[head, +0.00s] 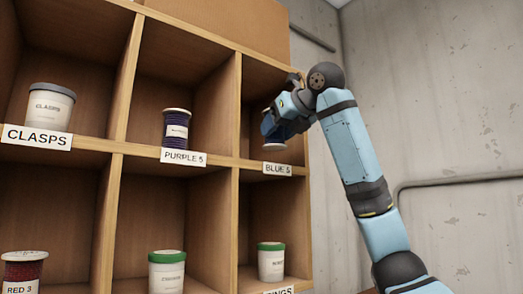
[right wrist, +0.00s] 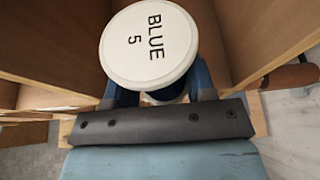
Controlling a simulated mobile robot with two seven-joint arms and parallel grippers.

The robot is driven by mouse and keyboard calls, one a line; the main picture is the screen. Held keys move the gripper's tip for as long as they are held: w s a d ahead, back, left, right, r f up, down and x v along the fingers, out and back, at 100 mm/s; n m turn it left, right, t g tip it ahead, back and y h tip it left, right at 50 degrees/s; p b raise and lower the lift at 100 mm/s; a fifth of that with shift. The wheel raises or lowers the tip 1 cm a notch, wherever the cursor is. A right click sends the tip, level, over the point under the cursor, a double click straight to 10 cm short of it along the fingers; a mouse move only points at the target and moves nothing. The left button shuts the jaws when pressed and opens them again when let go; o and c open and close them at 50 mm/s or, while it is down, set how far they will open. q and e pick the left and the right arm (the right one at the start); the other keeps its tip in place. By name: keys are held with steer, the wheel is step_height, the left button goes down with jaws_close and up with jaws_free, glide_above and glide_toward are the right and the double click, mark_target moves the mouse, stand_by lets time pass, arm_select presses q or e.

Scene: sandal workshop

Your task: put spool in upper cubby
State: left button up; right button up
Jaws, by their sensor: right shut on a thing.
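The blue spool (head: 274,142) is at the upper right cubby labelled BLUE 5 (head: 277,169) in the head view. Its white end cap, printed BLUE 5, faces the camera in the right wrist view (right wrist: 148,45). My right gripper (head: 272,125) is shut on the spool, with one blue finger on each side in the wrist view. The gripper reaches into the cubby's opening and hides part of the spool. The spool's white lower rim is close to the cubby floor; I cannot tell whether it touches. My left gripper is not in view.
The wooden shelf (head: 119,150) has several cubbies. A purple spool (head: 176,130) stands in the cubby to the left, and a CLASPS tub (head: 50,107) farther left. Green-lidded tubs (head: 167,272) stand below. A concrete wall with a pipe (head: 460,179) is to the right.

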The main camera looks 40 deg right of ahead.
steer(key=w, duration=0.5)
steer(key=shift+w+d, duration=0.3)
steer(key=shift+w, duration=0.1)
steer(key=shift+d+f, duration=0.15)
steer(key=shift+f, duration=1.65)
steer(key=o, duration=0.7)
steer(key=shift+a, duration=0.2)
steer(key=o, duration=0.3)
steer(key=shift+d+f, duration=0.1)
steer(key=shift+d, duration=0.05)
